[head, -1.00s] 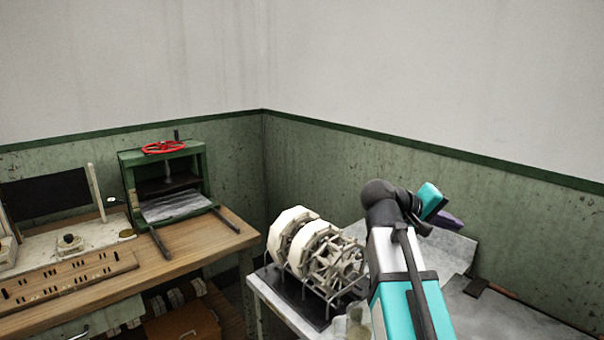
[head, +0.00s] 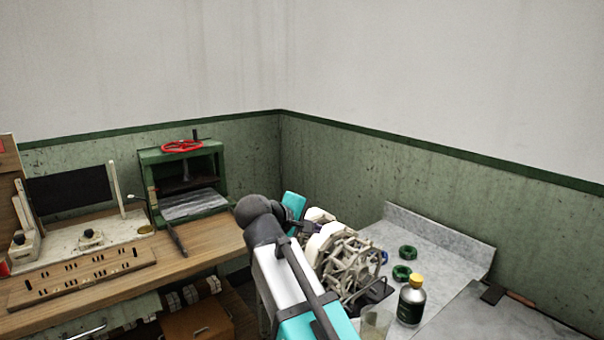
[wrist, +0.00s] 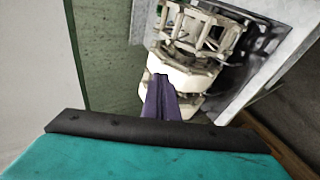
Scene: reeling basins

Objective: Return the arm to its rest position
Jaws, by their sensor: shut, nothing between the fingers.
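My arm, with teal and white links, reaches up from the bottom middle of the head view. My gripper shows in the wrist view as purple fingers (wrist: 162,97), closed together and empty. It points toward the white reels (wrist: 185,72) on their rack, with no clear contact; the gap cannot be judged. In the head view my wrist hides most of the gripper, and the reels (head: 345,255) stand just right of the arm, partly covered by it.
The grey bench (head: 450,245) carries two green rings (head: 404,262), a dark bottle with a yellow cap (head: 411,301) and a clear cup (head: 375,322). At left, a wooden table (head: 90,285) holds a green press with a red wheel (head: 182,147) and a slotted wooden board (head: 75,273).

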